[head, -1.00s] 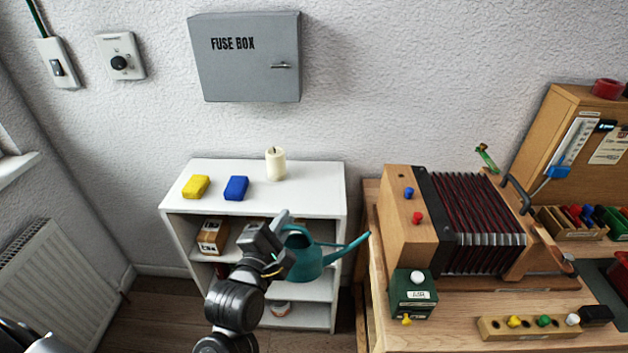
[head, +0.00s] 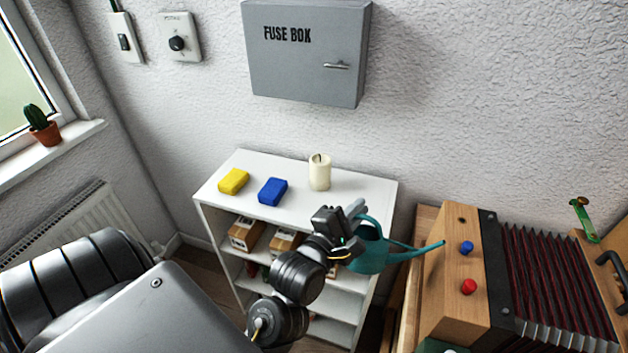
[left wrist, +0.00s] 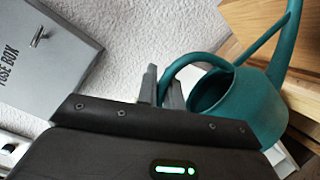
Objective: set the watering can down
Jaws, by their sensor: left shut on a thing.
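The teal watering can (head: 370,254) hangs in the air in front of the right side of the white shelf unit (head: 222,202), its spout pointing right toward the wooden bench. My left gripper (head: 357,210) is shut on the can's handle. In the left wrist view the fingers (left wrist: 162,88) close on the curved handle of the watering can (left wrist: 252,108), and the can's open top faces the camera. The lower body of the can is clear of any surface that I can see. My right gripper is not in view.
On the shelf top stand a yellow block (head: 234,181), a blue block (head: 273,192) and a cream candle (head: 320,172); its front right part is free. Boxes (head: 247,233) fill a lower shelf. A bellows device (head: 545,270) stands right. A cactus (head: 42,125) sits on the windowsill.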

